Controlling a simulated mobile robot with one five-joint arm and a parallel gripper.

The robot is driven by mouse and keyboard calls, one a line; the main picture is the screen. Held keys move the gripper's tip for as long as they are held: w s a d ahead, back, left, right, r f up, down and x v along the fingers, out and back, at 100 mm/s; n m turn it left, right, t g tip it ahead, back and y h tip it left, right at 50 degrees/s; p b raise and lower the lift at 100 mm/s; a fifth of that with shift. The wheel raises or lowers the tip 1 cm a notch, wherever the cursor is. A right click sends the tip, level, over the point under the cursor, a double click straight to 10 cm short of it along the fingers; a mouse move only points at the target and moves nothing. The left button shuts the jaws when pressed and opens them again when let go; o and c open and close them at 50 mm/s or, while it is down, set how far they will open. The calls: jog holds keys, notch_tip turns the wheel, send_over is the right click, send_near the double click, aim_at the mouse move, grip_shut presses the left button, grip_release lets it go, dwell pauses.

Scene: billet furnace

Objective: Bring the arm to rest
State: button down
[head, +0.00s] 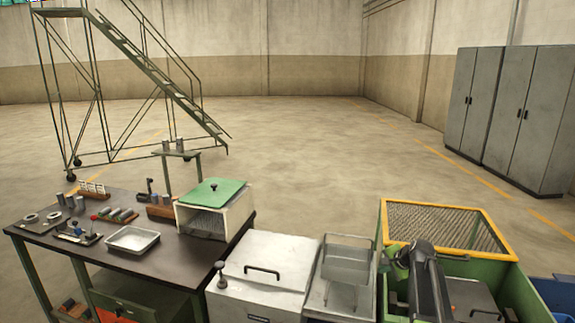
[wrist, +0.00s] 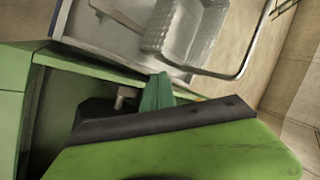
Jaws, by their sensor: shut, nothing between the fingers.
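In the wrist view, my gripper (wrist: 158,92) shows as two dark green fingers close together, with nothing between them. It is over or beside green metalwork, and I cannot tell whether it touches it. In the head view, my dark grey arm is folded at the lower right, beside the yellow-rimmed mesh. I cannot make out the fingers there.
A metal basket (head: 348,262) stands left of my arm; it also shows in the wrist view (wrist: 190,28). Further left are a lidded metal box (head: 265,262) and a dark workbench (head: 100,262) with small parts. Grey cabinets (head: 515,115) stand far right.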

jog(key=s+a+f+n+g, duration=0.2)
jog(key=s+a+n, duration=0.2)
jog(key=s+a, duration=0.6)
jog(key=s+a+f+n+g, duration=0.25)
jog(key=s+a+n, duration=0.3)
jog(key=a, duration=0.85)
jog(key=s+d+n+g+h, duration=0.2)
jog(key=s+n+g, duration=0.1)
jog(key=s, duration=0.7)
jog(key=shift+s+d+f+n, duration=0.3)
jog(key=shift+d+f+n, duration=0.1)
jog(key=shift+n, duration=0.05)
